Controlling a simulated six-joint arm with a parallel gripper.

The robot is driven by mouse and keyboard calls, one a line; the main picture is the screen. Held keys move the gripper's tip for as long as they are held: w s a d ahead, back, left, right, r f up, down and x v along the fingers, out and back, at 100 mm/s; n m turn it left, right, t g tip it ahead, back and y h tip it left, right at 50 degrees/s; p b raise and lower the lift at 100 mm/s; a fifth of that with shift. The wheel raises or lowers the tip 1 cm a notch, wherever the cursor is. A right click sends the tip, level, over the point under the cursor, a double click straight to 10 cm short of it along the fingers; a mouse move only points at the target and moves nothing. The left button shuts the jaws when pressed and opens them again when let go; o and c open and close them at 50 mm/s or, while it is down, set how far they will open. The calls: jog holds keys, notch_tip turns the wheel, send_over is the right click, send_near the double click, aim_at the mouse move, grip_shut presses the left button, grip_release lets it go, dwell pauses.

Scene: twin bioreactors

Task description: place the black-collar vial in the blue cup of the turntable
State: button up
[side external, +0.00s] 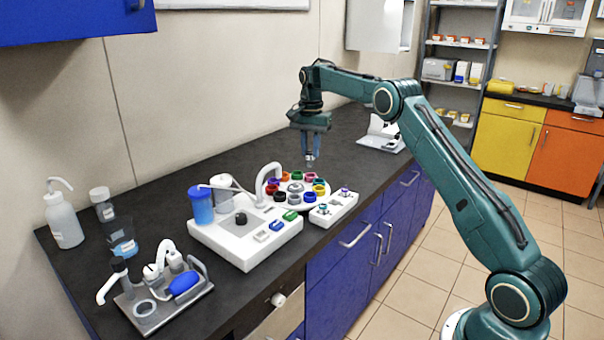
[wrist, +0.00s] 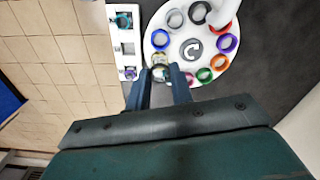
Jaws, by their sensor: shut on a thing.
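My gripper (side external: 310,158) is shut on a small vial (wrist: 160,73), held upright above the turntable. In the wrist view the vial shows between my fingertips (wrist: 160,82) as a pale round top with a dark ring; its collar colour is hard to make out. The white turntable (wrist: 178,62) carries a ring of coloured cups. Its blue cup (wrist: 160,42) lies just beyond the vial and the yellow cup (wrist: 160,57) in the wrist view. In the side view the blue cup (side external: 309,197) is on the near side, below my gripper and apart from the vial.
A white rack (side external: 335,208) with two vials stands beside the turntable. A white device (side external: 245,245) with a blue container (side external: 201,206) stands left of it, and its curved white spout (side external: 262,181) reaches to the turntable's edge. Bare dark counter (side external: 350,155) lies behind.

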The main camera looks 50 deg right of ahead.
jog(key=shift+f, duration=5.7)
jog(key=shift+f, duration=0.15)
jog(key=o, duration=0.9)
jog(key=shift+o, duration=0.2)
notch_tip(320, 180, up, 12)
jog(key=shift+r, duration=0.15)
